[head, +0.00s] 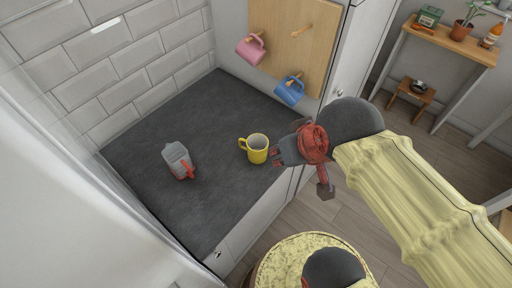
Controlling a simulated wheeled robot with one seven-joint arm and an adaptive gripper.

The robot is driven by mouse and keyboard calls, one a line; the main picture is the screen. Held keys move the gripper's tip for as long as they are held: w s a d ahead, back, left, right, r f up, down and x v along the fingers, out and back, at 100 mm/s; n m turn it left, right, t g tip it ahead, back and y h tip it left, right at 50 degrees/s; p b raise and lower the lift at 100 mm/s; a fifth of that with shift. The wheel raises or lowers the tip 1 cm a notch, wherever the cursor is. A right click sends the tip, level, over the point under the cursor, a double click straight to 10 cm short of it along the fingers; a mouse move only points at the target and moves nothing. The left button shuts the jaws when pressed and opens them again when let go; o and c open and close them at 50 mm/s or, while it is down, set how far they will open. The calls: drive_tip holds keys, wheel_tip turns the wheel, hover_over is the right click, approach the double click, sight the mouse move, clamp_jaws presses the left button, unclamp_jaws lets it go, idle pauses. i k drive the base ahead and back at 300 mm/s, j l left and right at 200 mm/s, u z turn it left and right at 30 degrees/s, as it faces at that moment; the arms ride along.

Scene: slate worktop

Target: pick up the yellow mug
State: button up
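The yellow mug (258,156) stands upright on the slate worktop (215,215), near its right edge. Its handle points left and its open top shows. My gripper (277,156), dark grey with red parts, is just right of the mug, with its front end pointing at it. In this view the two lie very close, and I cannot tell whether they touch. The mug's wall shows no finger around it. The gap between the fingers is not clear from this angle, so I cannot tell whether the gripper is open or shut.
A grey container with a red handle (178,158) stands on the worktop to the left. A pink mug (249,52) and a blue mug (289,93) hang on a wooden peg board (300,55) behind. The worktop between the container and yellow mug is clear. A tiled wall bounds the left.

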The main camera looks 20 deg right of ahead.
sight(257, 147)
drive_tip(key=i+l+u, duration=0.15)
drive_tip(key=l+u, duration=0.15)
drive_tip(key=l, duration=0.75)
drive_tip(key=l+u, duration=0.25)
drive_tip(key=l, duration=0.75)
